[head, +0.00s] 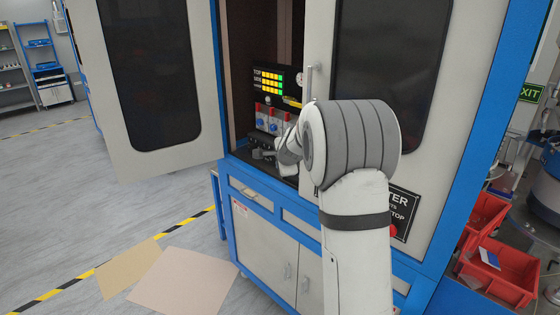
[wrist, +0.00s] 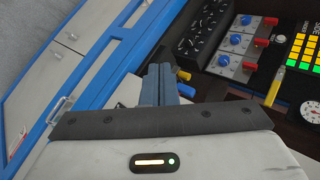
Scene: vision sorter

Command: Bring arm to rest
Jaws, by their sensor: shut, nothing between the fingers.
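My gripper (wrist: 160,84) shows in the wrist view with its two grey fingers together and nothing between them. The fingertips lie close to a yellow and a blue knob or plug, and I cannot tell whether they touch. In the head view my arm reaches into the open blue and white cabinet (head: 228,90), and my gripper (head: 262,153) is small and dark in front of the control panel there. The arm's large joint hides part of the cabinet front.
The left cabinet door (head: 197,90) stands open; the right door (head: 432,40) is beside my arm. The panel carries a lit display (head: 268,80) and red and blue switches (wrist: 235,40). Red bins (head: 500,270) stand at the right. Cardboard sheets (head: 180,282) lie on the floor.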

